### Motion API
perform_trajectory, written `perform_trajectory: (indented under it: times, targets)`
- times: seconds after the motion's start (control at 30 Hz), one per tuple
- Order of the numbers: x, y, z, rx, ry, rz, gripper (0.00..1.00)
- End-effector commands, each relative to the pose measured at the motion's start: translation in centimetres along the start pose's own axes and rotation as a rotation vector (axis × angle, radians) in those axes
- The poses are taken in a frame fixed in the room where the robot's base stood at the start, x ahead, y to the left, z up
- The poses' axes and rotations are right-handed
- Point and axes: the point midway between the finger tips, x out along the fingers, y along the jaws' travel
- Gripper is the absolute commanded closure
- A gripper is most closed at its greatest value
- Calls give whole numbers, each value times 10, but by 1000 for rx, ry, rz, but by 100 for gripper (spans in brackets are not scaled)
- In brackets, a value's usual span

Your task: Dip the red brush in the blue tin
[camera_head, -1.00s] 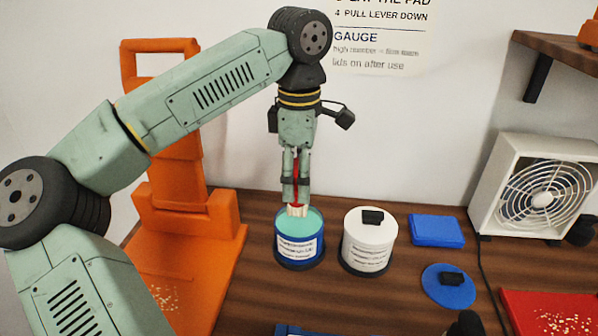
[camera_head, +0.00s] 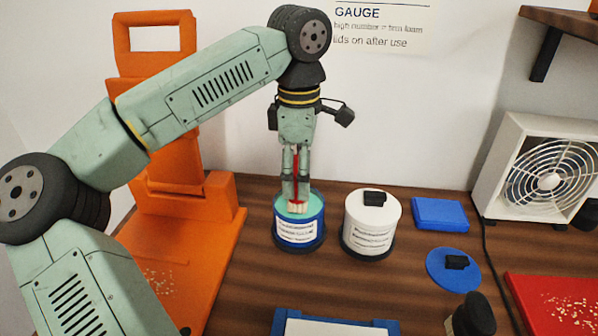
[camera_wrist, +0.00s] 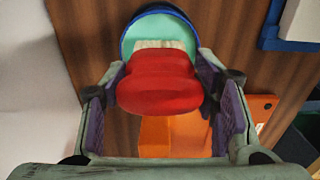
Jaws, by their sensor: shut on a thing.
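The red brush (camera_head: 295,172) is upright, pointing down, with pale bristles (camera_head: 297,207). My gripper (camera_head: 296,184) is shut on it; its red body also shows between the jaws in the wrist view (camera_wrist: 158,88). The blue tin (camera_head: 299,240) stands open, with a white label and teal contents (camera_head: 287,210). The bristles overlap the teal inside the rim, directly below my gripper. I cannot tell how deep they are. In the wrist view, the tin's blue rim (camera_wrist: 160,10) shows beyond the bristles.
A white lidded tin (camera_head: 371,225) stands close to the right. A blue round lid (camera_head: 440,268), a blue block (camera_head: 441,214) and a white fan (camera_head: 540,165) lie farther right. An orange stand (camera_head: 212,238) is left. A blue-edged tray (camera_head: 288,320) is in front.

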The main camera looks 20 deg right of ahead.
Motion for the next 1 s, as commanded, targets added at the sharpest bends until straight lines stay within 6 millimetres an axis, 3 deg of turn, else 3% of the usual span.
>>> perform_trajectory:
  times: [1.0]
  targets:
    - [11,0,0,0,0,0,68]
